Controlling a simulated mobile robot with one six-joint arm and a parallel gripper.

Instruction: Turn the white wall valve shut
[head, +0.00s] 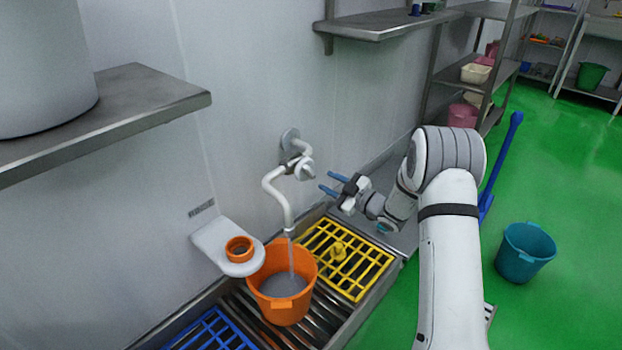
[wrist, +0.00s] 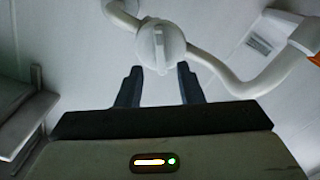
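The white wall valve (head: 303,167) sits on a white pipe fixed to the wall, with a curved spout (head: 277,195) reaching down. A grey stream runs from the spout into an orange bucket (head: 283,309) holding grey liquid. In the wrist view, the round valve knob (wrist: 160,44) with its raised grip bar lies just beyond my fingertips. My gripper (head: 325,183) is open and empty, its two blue fingers pointing at the valve from the right. In the wrist view, my gripper (wrist: 160,70) shows a clear gap between its fingers, apart from the knob.
A yellow grate (head: 372,262) and a blue grate (head: 205,334) flank the bucket on the metal drain. A white wall bracket (head: 212,240) holds an orange ring. Metal shelves (head: 150,88) jut out above left. A teal bucket (head: 524,252) stands on the green floor at right.

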